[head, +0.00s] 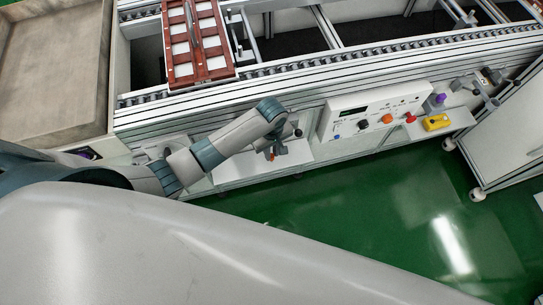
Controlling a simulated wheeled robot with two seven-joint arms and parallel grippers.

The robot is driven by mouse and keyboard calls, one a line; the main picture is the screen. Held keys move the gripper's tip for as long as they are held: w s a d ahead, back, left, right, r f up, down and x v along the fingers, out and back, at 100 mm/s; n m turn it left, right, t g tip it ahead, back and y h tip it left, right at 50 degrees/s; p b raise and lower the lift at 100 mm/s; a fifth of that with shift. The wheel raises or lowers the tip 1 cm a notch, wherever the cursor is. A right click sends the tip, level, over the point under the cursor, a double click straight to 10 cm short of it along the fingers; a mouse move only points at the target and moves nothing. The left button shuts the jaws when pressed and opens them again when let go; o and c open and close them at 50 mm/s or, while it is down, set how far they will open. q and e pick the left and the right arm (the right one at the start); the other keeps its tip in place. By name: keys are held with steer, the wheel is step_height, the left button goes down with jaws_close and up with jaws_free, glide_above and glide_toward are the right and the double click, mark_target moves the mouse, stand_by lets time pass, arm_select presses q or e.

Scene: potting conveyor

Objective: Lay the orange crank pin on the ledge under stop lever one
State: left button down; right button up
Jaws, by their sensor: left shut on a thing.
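My left gripper (270,153) points down over a white ledge on the front of the conveyor frame. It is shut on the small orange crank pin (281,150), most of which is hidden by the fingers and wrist. The white ledge (301,151) runs low along the frame, left of the control panel. I cannot tell whether the pin touches it. Which part is stop lever one is not clear from this view. My right gripper is out of view.
A white control panel (358,103) with coloured knobs stands right of the gripper, with a yellow block (436,122) farther right. A red-brown tray (211,74) sits on the conveyor (345,54) above. A grey bin (58,95) is at left. The green floor is clear.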

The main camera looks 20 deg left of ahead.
mark_target(272, 156)
arm_select(q)
steer(key=shift+f, duration=1.9)
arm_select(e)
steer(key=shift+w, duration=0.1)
arm_select(q)
steer(key=shift+f, duration=0.15)
steer(key=c, duration=1.7)
jaws_free()
steer(key=shift+o, duration=0.2)
